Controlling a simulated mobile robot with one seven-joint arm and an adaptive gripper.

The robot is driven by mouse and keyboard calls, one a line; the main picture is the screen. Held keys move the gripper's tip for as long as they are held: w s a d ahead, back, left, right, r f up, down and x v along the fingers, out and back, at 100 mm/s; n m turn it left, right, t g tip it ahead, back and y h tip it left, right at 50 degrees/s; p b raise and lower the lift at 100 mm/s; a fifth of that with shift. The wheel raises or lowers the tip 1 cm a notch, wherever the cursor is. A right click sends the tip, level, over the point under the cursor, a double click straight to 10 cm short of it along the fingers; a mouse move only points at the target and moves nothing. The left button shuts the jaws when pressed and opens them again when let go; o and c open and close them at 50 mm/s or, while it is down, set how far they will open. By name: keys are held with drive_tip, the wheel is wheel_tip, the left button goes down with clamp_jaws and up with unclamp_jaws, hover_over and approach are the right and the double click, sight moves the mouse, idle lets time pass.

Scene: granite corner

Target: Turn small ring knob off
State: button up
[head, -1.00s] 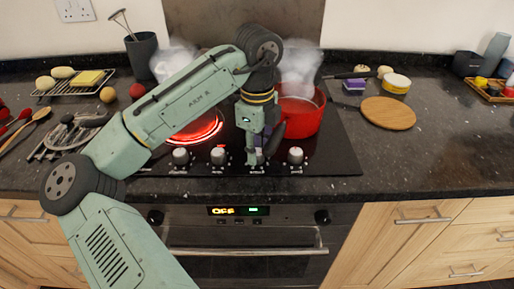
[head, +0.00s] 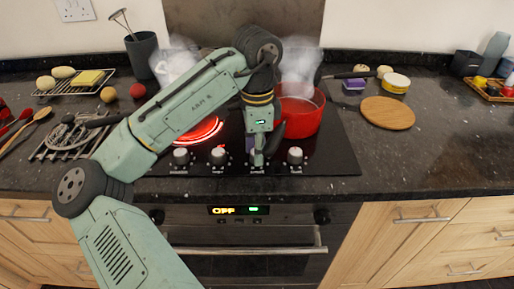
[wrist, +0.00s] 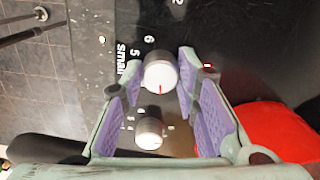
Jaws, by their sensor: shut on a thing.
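The small ring knob (wrist: 160,73) is a silver-topped dial with a red pointer line, beside the printed word "small" in the wrist view. My gripper (wrist: 160,82) has its purple pads on either side of this knob and is shut on it. In the head view my gripper (head: 256,158) points down at the front row of hob knobs and largely hides the held knob. The red pointer line points toward the bottom of the wrist picture. Another knob (wrist: 149,133) shows below it, between the fingers.
A ring glows red (head: 203,130) on the black hob, partly behind my arm. A red pot (head: 304,115) stands close behind my gripper, with steam above. A knob (head: 295,156) is just right of my gripper. The oven (head: 245,240) is below.

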drive_tip(key=n, duration=0.5)
drive_tip(key=shift+n, duration=0.4)
idle(0.3)
drive_tip(key=o, duration=1.2)
drive_tip(key=shift+c, duration=0.2)
